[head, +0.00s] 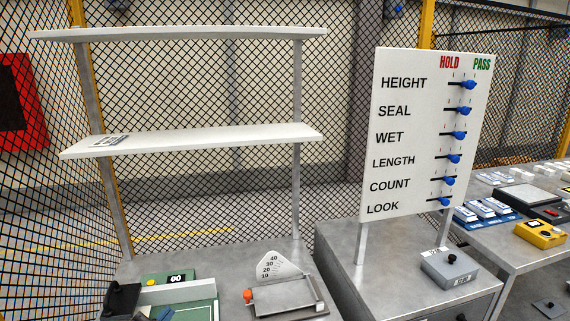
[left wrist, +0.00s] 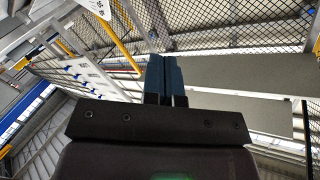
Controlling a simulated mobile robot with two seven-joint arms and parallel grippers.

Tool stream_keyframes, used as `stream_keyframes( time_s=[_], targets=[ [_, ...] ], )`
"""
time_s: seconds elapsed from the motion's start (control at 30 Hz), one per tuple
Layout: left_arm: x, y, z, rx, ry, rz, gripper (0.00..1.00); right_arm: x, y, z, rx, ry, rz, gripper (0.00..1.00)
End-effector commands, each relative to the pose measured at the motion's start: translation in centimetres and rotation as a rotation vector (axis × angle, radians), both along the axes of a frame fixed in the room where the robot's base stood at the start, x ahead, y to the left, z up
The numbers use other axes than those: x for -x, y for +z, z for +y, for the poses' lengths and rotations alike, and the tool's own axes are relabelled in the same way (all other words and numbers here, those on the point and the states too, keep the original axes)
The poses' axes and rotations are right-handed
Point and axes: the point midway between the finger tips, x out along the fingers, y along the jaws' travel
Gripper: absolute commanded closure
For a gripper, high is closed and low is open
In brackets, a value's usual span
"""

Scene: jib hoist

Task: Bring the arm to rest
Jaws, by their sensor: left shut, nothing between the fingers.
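My left gripper (head: 164,314) shows only at the bottom edge of the head view, low at the left, in front of the green device. In the left wrist view its two dark blue-grey fingers (left wrist: 166,80) stand side by side, closed, with nothing held between them. The fingers point up in that picture, toward the mesh fence and a pale flat surface. Most of the left arm is hidden below the head view. My right gripper is not in view.
A green device (head: 204,309) with a counter stands at bottom left. A scale with a fan-shaped dial (head: 279,266) is right of it. White shelves (head: 200,140) rise behind. A board with blue sliders (head: 415,135) and a grey button box (head: 449,268) stand at right.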

Motion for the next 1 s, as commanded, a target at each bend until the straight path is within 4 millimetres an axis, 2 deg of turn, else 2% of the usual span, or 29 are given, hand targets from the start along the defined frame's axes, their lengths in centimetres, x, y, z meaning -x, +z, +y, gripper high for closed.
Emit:
stream_keyframes(
  time_s=[0.03, 0.2, 0.4, 0.5, 0.6, 0.77, 1.0],
  targets=[
    [2.1, -1.9, 0.0, 0.06, 0.037, 0.063, 1.0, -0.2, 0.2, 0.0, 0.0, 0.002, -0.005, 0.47],
    [8.3, -6.7, 0.1, 0.255, 0.146, 0.233, 1.0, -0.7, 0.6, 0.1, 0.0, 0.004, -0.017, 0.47],
    [15.9, -11.2, 0.7, 0.403, 0.277, 0.356, 1.0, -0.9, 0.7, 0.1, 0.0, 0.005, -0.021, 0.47],
    [19.2, -13.3, 1.0, 0.433, 0.334, 0.414, 1.0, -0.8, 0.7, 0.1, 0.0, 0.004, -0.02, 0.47],
    [21.7, -14.8, 1.0, 0.449, 0.369, 0.457, 1.0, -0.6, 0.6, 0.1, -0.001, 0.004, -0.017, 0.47],
    [23.5, -15.8, 1.2, 0.448, 0.388, 0.488, 1.0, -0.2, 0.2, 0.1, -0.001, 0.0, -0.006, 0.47],
    [23.6, -15.9, 1.2, 0.448, 0.388, 0.489, 1.0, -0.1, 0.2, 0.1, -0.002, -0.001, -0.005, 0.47]
  ],
)
